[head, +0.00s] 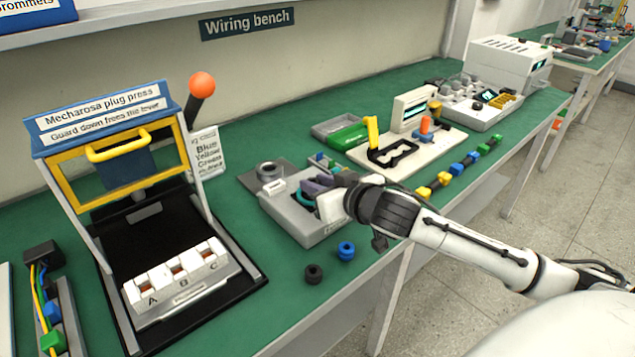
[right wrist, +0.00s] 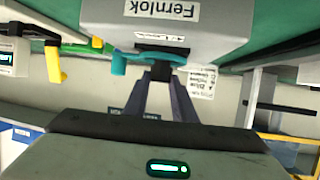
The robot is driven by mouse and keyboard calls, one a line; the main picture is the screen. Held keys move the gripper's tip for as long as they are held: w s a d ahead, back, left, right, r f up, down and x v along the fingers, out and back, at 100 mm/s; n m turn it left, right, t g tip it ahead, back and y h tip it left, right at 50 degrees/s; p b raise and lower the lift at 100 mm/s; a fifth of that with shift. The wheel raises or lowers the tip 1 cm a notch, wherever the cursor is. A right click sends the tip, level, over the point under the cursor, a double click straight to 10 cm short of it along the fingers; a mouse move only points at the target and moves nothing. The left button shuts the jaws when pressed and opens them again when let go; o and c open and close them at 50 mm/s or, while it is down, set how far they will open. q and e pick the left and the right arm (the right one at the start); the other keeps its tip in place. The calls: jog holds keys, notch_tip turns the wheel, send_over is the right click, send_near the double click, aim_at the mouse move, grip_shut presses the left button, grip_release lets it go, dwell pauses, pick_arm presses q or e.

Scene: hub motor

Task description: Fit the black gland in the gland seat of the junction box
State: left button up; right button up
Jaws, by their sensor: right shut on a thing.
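The grey junction box (head: 322,232) stands on the green bench. It also shows in the right wrist view (right wrist: 225,20), with a "Fernlok" label. My right gripper (head: 312,190) is over the box. Its fingers (right wrist: 162,85) are shut on a small dark piece (right wrist: 162,72). A teal curved part (right wrist: 122,60) lies against that piece, at the box; it shows in the head view too (head: 303,198). I cannot tell whether the two are joined. A small black gland (head: 314,273) sits on the bench in front of the box. The gland seat is hidden. My left gripper is out of view.
A blue gland (head: 346,250) sits near the black one, by the bench's front edge. The plug press (head: 130,150) stands at the left. Behind the box are a green tray (head: 345,133) and a pale fixture board (head: 430,150). Green bench front-left of the glands is clear.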

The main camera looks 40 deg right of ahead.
dwell(0.3)
jog(key=o, duration=1.1)
jog(key=shift+f, duration=0.1)
jog(key=v, duration=1)
jog(key=shift+s, duration=0.2)
